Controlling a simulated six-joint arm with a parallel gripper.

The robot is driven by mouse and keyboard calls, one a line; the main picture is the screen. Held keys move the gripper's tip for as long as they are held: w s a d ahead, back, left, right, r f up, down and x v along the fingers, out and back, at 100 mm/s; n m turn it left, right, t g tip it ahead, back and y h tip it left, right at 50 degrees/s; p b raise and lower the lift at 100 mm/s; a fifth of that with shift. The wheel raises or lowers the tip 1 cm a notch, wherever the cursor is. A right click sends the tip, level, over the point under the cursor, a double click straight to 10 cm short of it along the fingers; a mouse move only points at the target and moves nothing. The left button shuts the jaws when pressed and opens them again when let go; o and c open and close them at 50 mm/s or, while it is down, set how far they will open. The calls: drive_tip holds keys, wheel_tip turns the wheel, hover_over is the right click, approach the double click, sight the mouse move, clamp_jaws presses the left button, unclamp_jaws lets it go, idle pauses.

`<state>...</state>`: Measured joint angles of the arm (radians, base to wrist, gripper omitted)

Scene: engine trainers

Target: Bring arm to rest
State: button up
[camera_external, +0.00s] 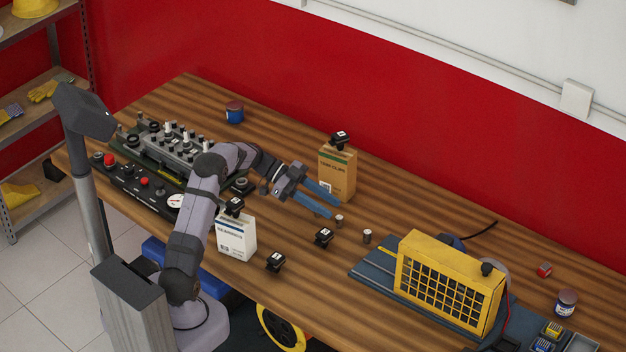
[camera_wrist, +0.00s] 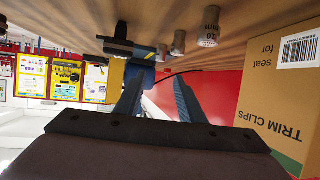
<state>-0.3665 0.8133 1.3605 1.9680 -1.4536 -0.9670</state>
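My gripper (camera_external: 322,199) is held above the wooden bench (camera_external: 300,250), its two blue fingers pointing right in the external view. The fingers are spread apart with nothing between them. In the wrist view, my gripper (camera_wrist: 158,95) also shows a clear gap between the fingertips. The brown trim clips box (camera_external: 337,174) stands just behind the fingers in the external view. The same trim clips box (camera_wrist: 283,85) fills the right of the upside-down wrist view. My arm reaches over the bench from its base at the front left.
A white box (camera_external: 236,240) stands beside my arm. An engine trainer (camera_external: 165,150) is at the left. A yellow caged machine (camera_external: 450,282) is at the right. Bare bench lies at the back right.

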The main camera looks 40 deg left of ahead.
idle(0.3)
